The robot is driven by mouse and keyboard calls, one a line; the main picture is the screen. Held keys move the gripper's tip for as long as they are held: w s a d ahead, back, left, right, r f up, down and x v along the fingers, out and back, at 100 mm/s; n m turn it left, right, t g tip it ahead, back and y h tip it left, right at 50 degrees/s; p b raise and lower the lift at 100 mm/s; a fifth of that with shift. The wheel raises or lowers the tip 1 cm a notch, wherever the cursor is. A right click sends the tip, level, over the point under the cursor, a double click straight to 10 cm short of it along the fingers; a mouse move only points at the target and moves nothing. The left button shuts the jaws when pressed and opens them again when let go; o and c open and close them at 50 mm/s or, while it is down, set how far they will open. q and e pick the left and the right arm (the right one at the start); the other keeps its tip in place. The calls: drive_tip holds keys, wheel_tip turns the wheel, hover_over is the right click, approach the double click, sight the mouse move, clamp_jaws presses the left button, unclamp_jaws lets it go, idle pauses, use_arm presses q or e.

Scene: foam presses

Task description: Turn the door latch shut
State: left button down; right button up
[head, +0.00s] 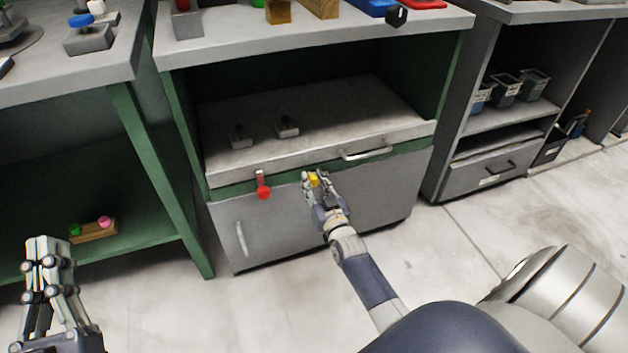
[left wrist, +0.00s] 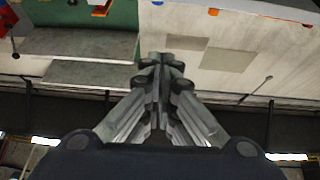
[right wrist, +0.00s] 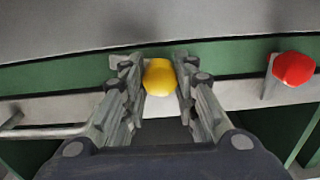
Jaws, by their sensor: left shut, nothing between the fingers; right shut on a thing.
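A grey cabinet door (head: 290,225) with an upright handle (head: 241,238) at its left closes the lower front of the green bench. On the green rail above it, a small latch with a yellow knob (head: 313,179) sits between the fingers of my right gripper (head: 317,176). The yellow knob shows clearly between both fingertips in the right wrist view (right wrist: 160,77); the fingers hide much of its lever. A second lever with a red knob (head: 263,191) hangs down to the left. My left gripper (head: 48,243) is shut and empty, far left of the door.
A green bench with a wooden block (head: 93,230) stands left. A grey shelf unit (head: 490,175) stands right. The floor in front is clear.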

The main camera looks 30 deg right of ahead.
drive_tip(key=m+p, duration=0.1)
drive_tip(key=m, duration=0.4)
drive_tip(key=shift+r, duration=0.1)
drive_tip(key=shift+d+m+p, duration=0.1)
drive_tip(key=shift+m+p, duration=0.25)
drive_tip(key=shift+m, duration=0.75)
drive_tip(key=m, duration=0.2)
drive_tip(key=shift+m, duration=1.6)
use_arm(q)
drive_tip(key=shift+w+a+f+g+y+b, duration=0.2)
drive_tip(key=shift+f+g, duration=0.3)
drive_tip(key=shift+f, duration=0.4)
drive_tip(key=shift+w+d+f+g+y+b, duration=0.1)
drive_tip(key=shift+w+f+g+y, duration=0.1)
drive_tip(key=shift+w+f+g, duration=0.45)
drive_tip(key=shift+s+a+f+g+y+b, duration=0.1)
drive_tip(key=shift+f+g+y+b, duration=0.2)
drive_tip(key=shift+f, duration=0.8)
use_arm(e)
drive_tip(key=shift+m, duration=1.5)
drive_tip(key=shift+c, duration=0.2)
drive_tip(key=shift+d, duration=0.1)
